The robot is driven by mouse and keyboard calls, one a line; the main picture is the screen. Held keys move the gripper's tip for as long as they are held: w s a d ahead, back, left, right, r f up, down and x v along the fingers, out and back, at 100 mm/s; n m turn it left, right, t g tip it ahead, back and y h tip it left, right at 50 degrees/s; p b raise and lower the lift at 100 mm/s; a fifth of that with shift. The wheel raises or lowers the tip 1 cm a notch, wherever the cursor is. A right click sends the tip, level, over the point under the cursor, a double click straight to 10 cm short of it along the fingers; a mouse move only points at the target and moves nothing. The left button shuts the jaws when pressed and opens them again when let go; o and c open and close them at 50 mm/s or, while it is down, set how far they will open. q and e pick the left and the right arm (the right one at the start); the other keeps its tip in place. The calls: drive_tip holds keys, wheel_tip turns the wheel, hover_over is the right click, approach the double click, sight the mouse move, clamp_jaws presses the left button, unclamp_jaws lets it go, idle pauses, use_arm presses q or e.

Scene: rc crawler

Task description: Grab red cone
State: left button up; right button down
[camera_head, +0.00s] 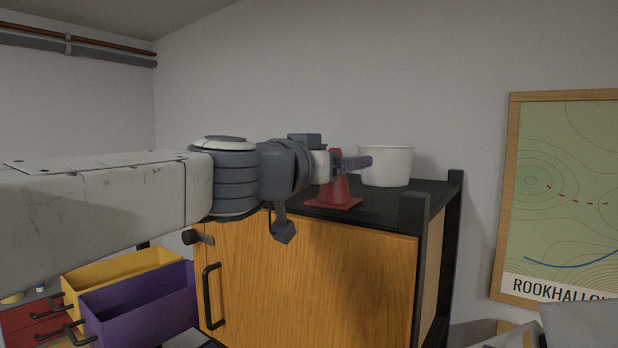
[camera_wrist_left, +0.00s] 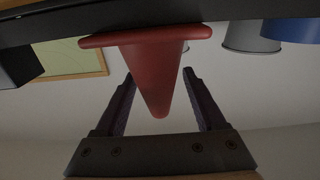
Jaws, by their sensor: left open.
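The red cone (camera_head: 334,190) stands upright on the black top of the wooden cabinet (camera_head: 428,186), near its front edge. In the left wrist view the scene is upside down, and the cone (camera_wrist_left: 150,62) hangs with its base up and its tip towards the palm. My left gripper (camera_head: 350,164) is at the upper part of the cone. Its two fingers are open, one on each side of the cone, with a visible gap on both sides. The cone's tip is partly hidden by the gripper in the head view. My right gripper is not in view.
A white bucket (camera_head: 386,166) stands on the cabinet top right of the cone. A blue object (camera_wrist_left: 293,30) shows at the wrist view's edge. Black corner posts (camera_head: 411,215) rise at the cabinet's right side. A yellow bin (camera_head: 120,272) and purple bin (camera_head: 140,305) are lower left.

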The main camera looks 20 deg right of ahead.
use_arm(q)
drive_tip(key=shift+w+d, duration=0.2)
drive_tip(key=shift+d, duration=0.15)
clamp_jaws()
